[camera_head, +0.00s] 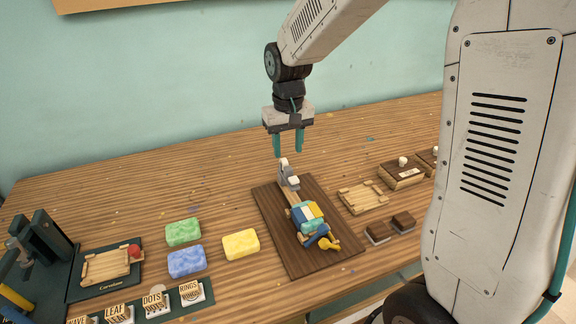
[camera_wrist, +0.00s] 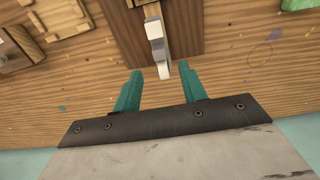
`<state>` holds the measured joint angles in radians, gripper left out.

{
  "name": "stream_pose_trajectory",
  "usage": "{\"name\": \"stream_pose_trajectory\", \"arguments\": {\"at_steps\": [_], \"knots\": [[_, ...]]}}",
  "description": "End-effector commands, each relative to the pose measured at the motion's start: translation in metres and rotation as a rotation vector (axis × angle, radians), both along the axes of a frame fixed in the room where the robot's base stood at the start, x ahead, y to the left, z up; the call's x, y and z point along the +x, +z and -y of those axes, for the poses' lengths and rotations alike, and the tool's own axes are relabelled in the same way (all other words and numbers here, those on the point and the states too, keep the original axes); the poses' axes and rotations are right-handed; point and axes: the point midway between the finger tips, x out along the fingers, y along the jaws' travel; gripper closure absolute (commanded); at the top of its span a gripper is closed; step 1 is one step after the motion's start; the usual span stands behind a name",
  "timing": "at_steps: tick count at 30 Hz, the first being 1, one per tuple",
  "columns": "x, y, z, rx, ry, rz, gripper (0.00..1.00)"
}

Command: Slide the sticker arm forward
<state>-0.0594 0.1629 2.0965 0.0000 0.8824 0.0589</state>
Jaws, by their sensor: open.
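What looks like the sticker arm (camera_head: 288,178) has a pale grey-white upright end and a light wooden bar. It is mounted on a dark brown board (camera_head: 270,215) on the table. Coloured blocks (camera_head: 305,213) and a blue and yellow part (camera_head: 324,239) sit at its near end. My gripper (camera_head: 289,154) points down just above and behind the pale end, its teal fingers apart and empty. In the wrist view, the pale end (camera_wrist: 157,45) lies in front of and roughly between the open fingertips (camera_wrist: 160,70). I cannot tell exactly how close they are.
Green (camera_head: 183,232), blue (camera_head: 186,262) and yellow (camera_head: 240,244) soap bars lie left of the board. A wooden tray (camera_head: 363,198) and two dark stamps (camera_head: 403,222) are at its right. A dark press (camera_head: 42,245) stands far left. The table behind the board is clear.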

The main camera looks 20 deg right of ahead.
Motion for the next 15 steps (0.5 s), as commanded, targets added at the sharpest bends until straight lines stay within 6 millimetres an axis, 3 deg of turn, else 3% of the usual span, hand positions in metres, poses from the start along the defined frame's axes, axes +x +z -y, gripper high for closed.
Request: {"name": "stream_pose_trajectory", "arguments": {"at_steps": [9, 15], "knots": [[-0.001, -0.050, 0.001, 0.000, -0.001, -0.003, 0.58], [-0.001, -0.065, 0.001, 0.000, -0.001, -0.001, 0.58]]}}
